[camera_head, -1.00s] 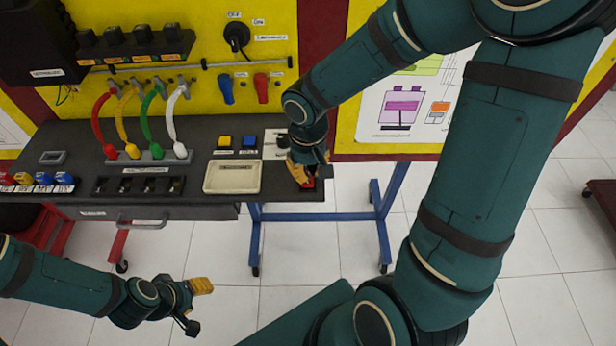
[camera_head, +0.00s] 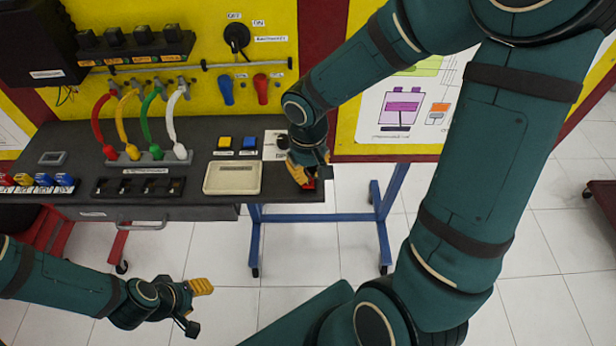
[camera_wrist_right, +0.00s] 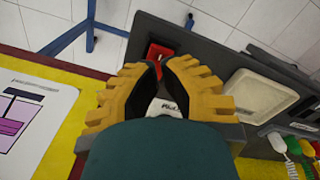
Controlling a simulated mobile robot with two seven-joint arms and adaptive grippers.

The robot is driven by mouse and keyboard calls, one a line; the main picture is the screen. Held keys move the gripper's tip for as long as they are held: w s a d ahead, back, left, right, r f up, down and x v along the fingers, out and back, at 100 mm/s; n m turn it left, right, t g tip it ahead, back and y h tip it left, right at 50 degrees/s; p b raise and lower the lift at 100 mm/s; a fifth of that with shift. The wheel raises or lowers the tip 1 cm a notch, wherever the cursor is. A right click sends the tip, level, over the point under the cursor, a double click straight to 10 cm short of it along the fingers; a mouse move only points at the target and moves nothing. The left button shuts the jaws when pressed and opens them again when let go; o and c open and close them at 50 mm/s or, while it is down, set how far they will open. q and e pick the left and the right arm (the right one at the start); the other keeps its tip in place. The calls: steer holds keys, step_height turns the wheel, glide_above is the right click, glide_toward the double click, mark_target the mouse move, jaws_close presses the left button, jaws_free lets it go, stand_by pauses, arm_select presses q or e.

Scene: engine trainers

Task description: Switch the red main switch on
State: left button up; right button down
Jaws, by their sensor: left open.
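The red switch (camera_head: 309,184) sits at the right front corner of the dark bench panel, partly hidden by my right gripper (camera_head: 303,172). In the right wrist view the red switch (camera_wrist_right: 157,53) shows just beyond the fingertips of my right gripper (camera_wrist_right: 160,66). Those yellow fingers come close together at the tips, with a narrow gap between them. I cannot tell whether they touch the switch or which way it is set. A white label (camera_wrist_right: 170,107) shows between the fingers. My left gripper (camera_head: 197,307) is open and empty, low over the floor in front of the bench.
A cream tray (camera_head: 232,190) lies left of the switch, with blue and yellow buttons (camera_head: 236,142) behind it. A black rotary knob (camera_head: 237,37) and blue and red levers (camera_head: 244,88) are on the yellow board. Coloured cables (camera_head: 148,120) stand further left. Floor in front is clear.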

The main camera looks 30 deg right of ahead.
mark_target(308, 184)
steer(key=shift+f+b, duration=1.7)
steer(key=shift+f, duration=0.1)
stand_by(0.9)
steer(key=shift+r, duration=0.15)
steer(key=shift+r+p, duration=2.75)
steer(key=shift+r, duration=0.7)
